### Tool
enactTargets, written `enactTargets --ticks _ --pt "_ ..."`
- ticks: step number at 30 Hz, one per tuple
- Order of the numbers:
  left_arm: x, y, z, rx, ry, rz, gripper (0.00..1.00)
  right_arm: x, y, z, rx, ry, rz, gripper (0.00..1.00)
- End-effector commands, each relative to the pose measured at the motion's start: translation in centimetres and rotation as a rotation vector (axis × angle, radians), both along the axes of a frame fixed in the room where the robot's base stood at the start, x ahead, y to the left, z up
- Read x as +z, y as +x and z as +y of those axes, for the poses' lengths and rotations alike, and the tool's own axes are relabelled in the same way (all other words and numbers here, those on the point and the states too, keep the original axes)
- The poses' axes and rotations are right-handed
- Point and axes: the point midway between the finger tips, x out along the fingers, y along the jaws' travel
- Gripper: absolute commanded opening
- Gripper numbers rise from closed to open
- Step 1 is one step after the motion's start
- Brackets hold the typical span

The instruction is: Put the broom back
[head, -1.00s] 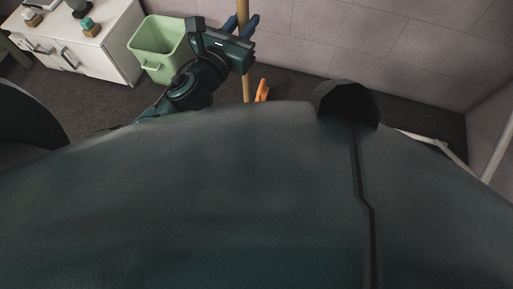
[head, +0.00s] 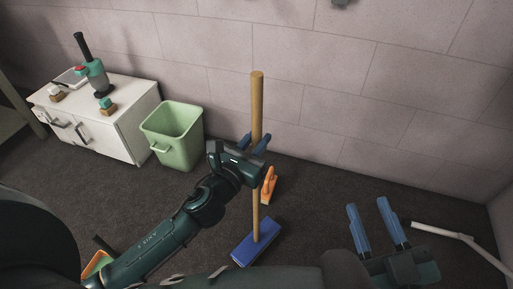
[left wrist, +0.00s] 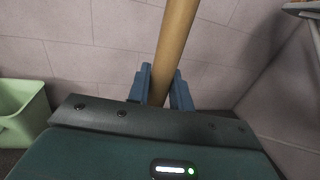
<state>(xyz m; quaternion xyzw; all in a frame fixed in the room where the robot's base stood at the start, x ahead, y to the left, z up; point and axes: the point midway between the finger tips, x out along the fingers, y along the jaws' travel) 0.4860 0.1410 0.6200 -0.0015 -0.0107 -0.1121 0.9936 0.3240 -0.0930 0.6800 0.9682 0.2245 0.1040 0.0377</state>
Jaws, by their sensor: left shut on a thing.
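The broom (head: 257,100) has a long wooden handle and a blue head (head: 256,242). It stands upright, with its head on or close to the dark floor; I cannot tell if it touches. My left gripper (head: 256,143) is shut around the handle below its top end. In the left wrist view the handle (left wrist: 175,40) passes between the two blue fingers and leans slightly right. My right gripper (head: 369,206) is at the lower right, its blue fingers apart with nothing between them.
A green bin (head: 175,150) stands beside a white cabinet (head: 128,120) at the left. An orange object (head: 269,187) is on the floor behind the broom. A white bent tube (head: 455,236) lies at the right. A grey block wall (head: 420,90) closes the back.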

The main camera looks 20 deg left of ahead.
Motion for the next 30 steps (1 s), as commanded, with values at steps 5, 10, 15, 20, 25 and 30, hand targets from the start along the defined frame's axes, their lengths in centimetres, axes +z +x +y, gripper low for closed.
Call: enactTargets --ticks 5,10,15,20,25,30 --pt "-0.34 0.03 -0.02 -0.001 0.000 -0.008 0.00 0.53 0.13 0.18 0.008 0.020 -0.009 0.36" --pt "-0.44 0.04 -0.02 -0.001 -0.001 -0.007 0.00 0.42 0.12 0.17 0.008 0.019 -0.008 0.36" --pt "-0.91 0.00 0.01 0.000 0.001 0.000 0.28 0.30 0.10 0.17 0.009 0.021 -0.005 0.36" --pt "-0.91 0.00 0.01 0.000 0.001 0.000 0.41 0.27 0.08 0.16 0.010 0.020 -0.005 0.36" --pt "-0.90 -0.01 0.01 0.000 0.001 0.000 0.43 0.25 0.05 0.16 0.010 0.019 -0.004 0.36" --pt "-0.41 -0.05 0.01 0.000 0.000 -0.001 0.43 0.61 0.04 0.14 0.009 0.015 -0.008 0.36"
